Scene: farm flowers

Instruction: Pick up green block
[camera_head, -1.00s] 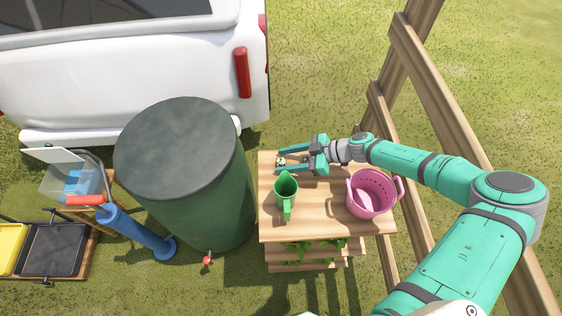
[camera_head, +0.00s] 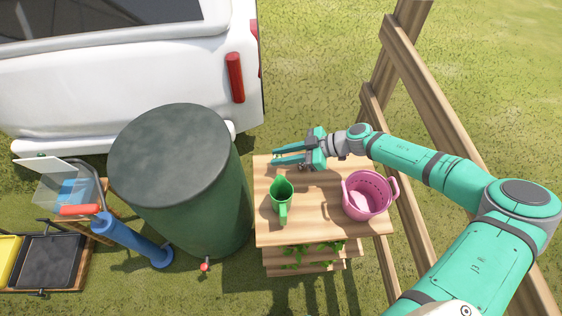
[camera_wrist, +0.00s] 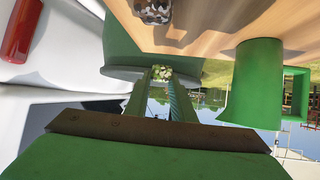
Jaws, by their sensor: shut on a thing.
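My gripper (camera_head: 275,157) is over the far left part of the wooden table in the head view. Its two long teal fingers point left and lie close together. In the wrist view, a small block with a mottled pale green pattern (camera_wrist: 161,72) sits between the fingertips, and the fingers are shut on it. In the head view the block is too small and covered to make out. Whether it touches the table cannot be told.
A grey mottled lump (camera_wrist: 152,10) shows on the table in the wrist view. A dark green barrel (camera_head: 232,190) is close on the left. Wooden rails (camera_head: 425,75) are behind the arm.

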